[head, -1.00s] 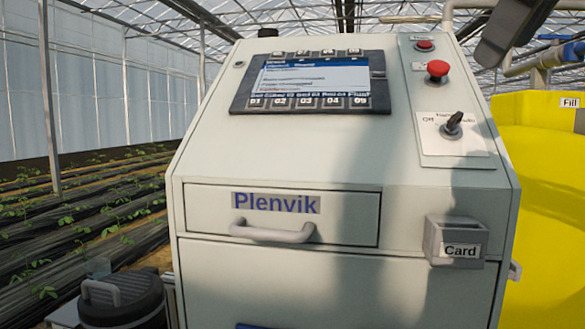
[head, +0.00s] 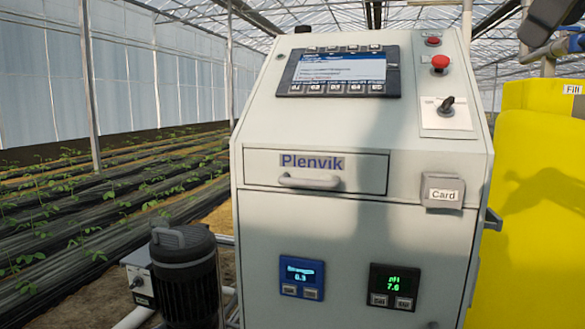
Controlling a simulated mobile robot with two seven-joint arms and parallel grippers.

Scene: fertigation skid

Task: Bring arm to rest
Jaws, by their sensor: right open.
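My right gripper (head: 545,28) shows as a dark, blurred shape cut off by the top right corner of the head view. It is open, and I see nothing held in it. It appears above the yellow tank and to the right of the control cabinet (head: 345,225), apart from the cabinet's panel in the picture. My left gripper is not in view.
A yellow tank (head: 540,220) stands right, a dark motor (head: 185,275) lower left. Planted rows lie left.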

